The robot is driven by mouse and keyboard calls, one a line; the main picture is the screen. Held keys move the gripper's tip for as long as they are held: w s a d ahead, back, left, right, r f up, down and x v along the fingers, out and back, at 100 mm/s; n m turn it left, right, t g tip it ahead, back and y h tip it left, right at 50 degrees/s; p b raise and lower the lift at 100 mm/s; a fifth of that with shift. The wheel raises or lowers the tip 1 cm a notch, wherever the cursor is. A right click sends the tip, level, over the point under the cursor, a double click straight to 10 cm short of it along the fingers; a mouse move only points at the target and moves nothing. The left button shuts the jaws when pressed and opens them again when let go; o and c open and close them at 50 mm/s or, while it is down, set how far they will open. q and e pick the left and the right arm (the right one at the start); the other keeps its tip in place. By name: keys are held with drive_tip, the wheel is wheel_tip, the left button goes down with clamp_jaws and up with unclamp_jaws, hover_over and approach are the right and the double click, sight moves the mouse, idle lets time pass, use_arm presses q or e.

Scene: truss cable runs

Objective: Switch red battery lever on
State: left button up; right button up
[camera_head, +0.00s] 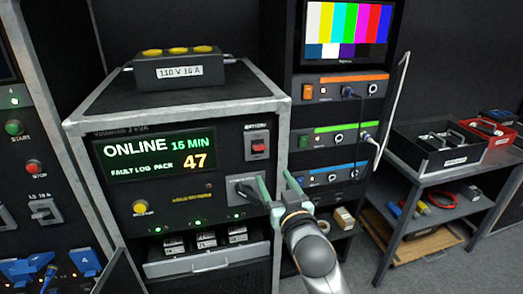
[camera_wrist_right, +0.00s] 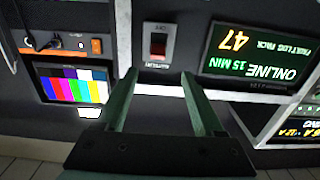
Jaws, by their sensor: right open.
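The red battery lever (camera_head: 258,147) sits in a light plate labelled BATTERY, right of the ONLINE display (camera_head: 155,155) on the power unit's front. In the right wrist view the lever (camera_wrist_right: 158,45) appears upside down, just beyond and between my fingertips. I cannot tell for sure whether it is on or off. My right gripper (camera_head: 278,189) is open and empty, with its two green fingers pointing at the panel below the lever in the head view. The fingers (camera_wrist_right: 158,76) show apart in the right wrist view, not touching the lever. My left gripper is not in view.
A yellow button (camera_head: 140,207) is at the panel's lower left. A rack with a colour-bar screen (camera_head: 347,24) stands right. A shelf cart (camera_head: 423,179) holds boxes and tools.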

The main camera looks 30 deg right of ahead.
sight(259, 147)
drive_tip(key=p+x, duration=0.1)
drive_tip(key=x, duration=1.1)
drive_tip(key=shift+w+d+r, duration=0.25)
drive_tip(key=shift+w+r, duration=0.05)
drive_tip(key=shift+r, duration=0.15)
clamp_jaws()
